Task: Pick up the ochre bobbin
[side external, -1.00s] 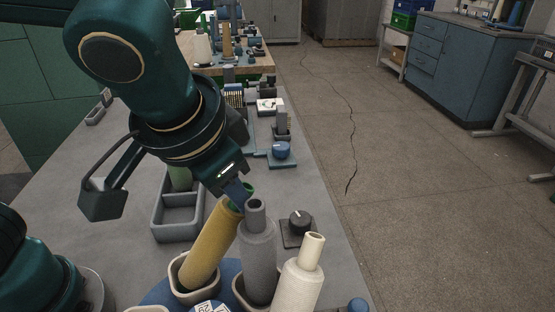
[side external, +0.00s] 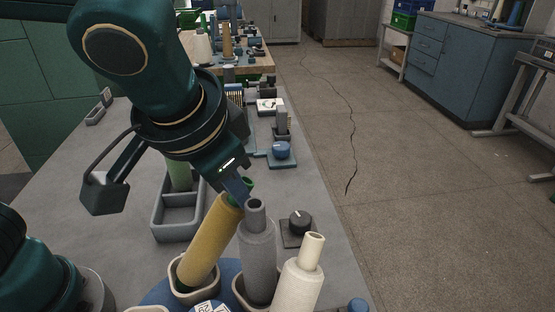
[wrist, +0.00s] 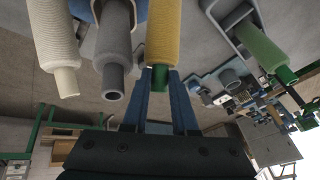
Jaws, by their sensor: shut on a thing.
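The ochre bobbin (side external: 208,245) stands tilted to the right, its lower end in a beige cup (side external: 186,291) on a blue round base. Its green top tip (side external: 249,185) is between the fingers of my gripper (side external: 241,190), which is shut on it. In the wrist view the ochre bobbin (wrist: 163,35) hangs from the top of the picture, and its green tip (wrist: 160,78) sits between the two blue fingers of my gripper (wrist: 161,85). The near finger hides part of the tip in the side view.
A grey bobbin (side external: 257,255) stands close on the right of the ochre one, and a cream bobbin (side external: 299,275) beyond it. A grey divided tray (side external: 176,229) holds a green bobbin (side external: 180,177). A black knob (side external: 299,220) stands behind the grey bobbin.

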